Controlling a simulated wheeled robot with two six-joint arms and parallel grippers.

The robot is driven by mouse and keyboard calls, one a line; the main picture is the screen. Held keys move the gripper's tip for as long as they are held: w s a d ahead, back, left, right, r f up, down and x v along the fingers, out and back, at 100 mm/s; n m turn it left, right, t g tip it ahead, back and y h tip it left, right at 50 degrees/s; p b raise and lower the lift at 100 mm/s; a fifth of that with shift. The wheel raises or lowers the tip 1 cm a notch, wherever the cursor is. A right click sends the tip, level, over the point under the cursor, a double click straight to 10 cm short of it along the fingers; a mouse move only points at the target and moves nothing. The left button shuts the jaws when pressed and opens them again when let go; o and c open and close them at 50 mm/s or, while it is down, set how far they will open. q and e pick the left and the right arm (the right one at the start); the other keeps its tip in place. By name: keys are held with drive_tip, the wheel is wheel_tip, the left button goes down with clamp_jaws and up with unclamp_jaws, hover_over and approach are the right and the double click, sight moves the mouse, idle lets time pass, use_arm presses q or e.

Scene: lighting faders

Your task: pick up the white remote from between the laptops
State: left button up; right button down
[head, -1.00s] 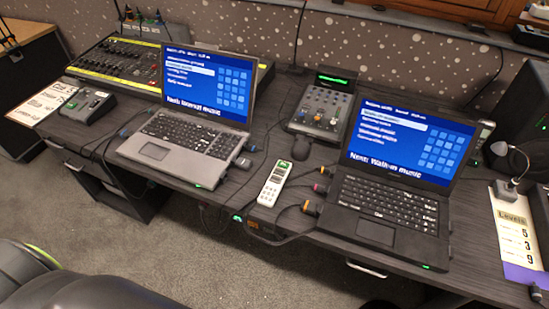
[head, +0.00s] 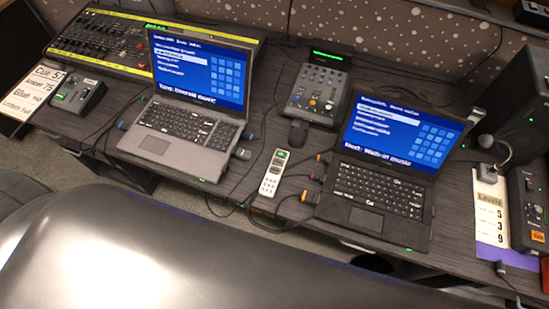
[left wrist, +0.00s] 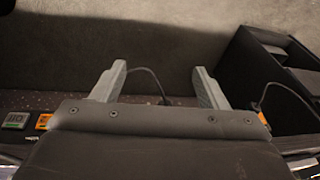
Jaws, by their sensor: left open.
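The white remote (head: 274,172) lies on the dark desk between the silver laptop (head: 180,135) and the black laptop (head: 375,190) in the head view. It has dark and green keys at its far end. Cables run close on both sides of it. In the left wrist view my left gripper (left wrist: 157,85) is open, with its two grey fingers apart and nothing between them. That view shows floor and dark furniture, not the remote. My left gripper's fingers are not in the head view, and my right gripper is not in view.
A small mixer (head: 318,90) and a dark mouse (head: 298,132) sit behind the remote. A large lighting console (head: 105,42) is at the back left, a speaker (head: 518,105) at the right.

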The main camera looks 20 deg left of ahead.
use_arm(q)
drive_tip(key=w+d+r+p, duration=0.15)
drive_tip(key=r+p, duration=0.25)
drive_tip(key=r, duration=0.8)
drive_tip(key=w+d+r+p, duration=0.1)
drive_tip(key=w+r+p, duration=0.25)
drive_tip(key=r, duration=0.75)
drive_tip(key=m+g+h+p, duration=0.1)
drive_tip(key=g+p, duration=0.2)
hover_over(279, 167)
wheel_tip(279, 167, down, 4)
wheel_tip(279, 167, down, 5)
drive_tip(key=shift+r+b, duration=0.2)
drive_tip(key=shift+b, duration=1.05)
drive_tip(key=shift+f+b, duration=0.6)
drive_tip(key=shift+b, duration=0.1)
drive_tip(key=shift+f, duration=0.1)
